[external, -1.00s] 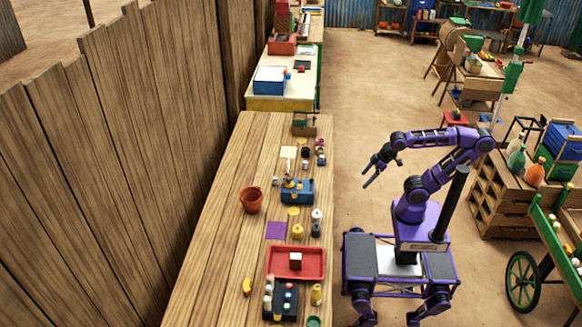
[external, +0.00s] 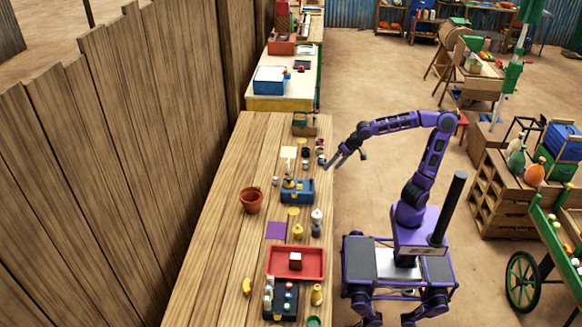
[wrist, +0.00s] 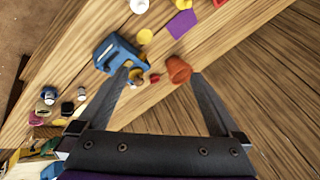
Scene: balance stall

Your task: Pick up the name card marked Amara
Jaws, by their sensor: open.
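No lettering is legible, so I cannot tell which thing is the name card marked Amara. A pale yellow square (external: 288,152) lies flat toward the far end of the long wooden table (external: 225,205). A purple square (external: 276,229) lies nearer and shows in the wrist view (wrist: 182,23). My gripper (external: 338,163) is open and empty, raised by the table's right edge. In the wrist view its two fingers (wrist: 160,80) are spread wide over the table.
A blue device (external: 297,191) stands mid-table, with a terracotta pot (external: 251,201) to its left. Several small jars (external: 305,153) stand near the far right edge. A red tray (external: 296,263) is at the near end. The table's left side is mostly bare.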

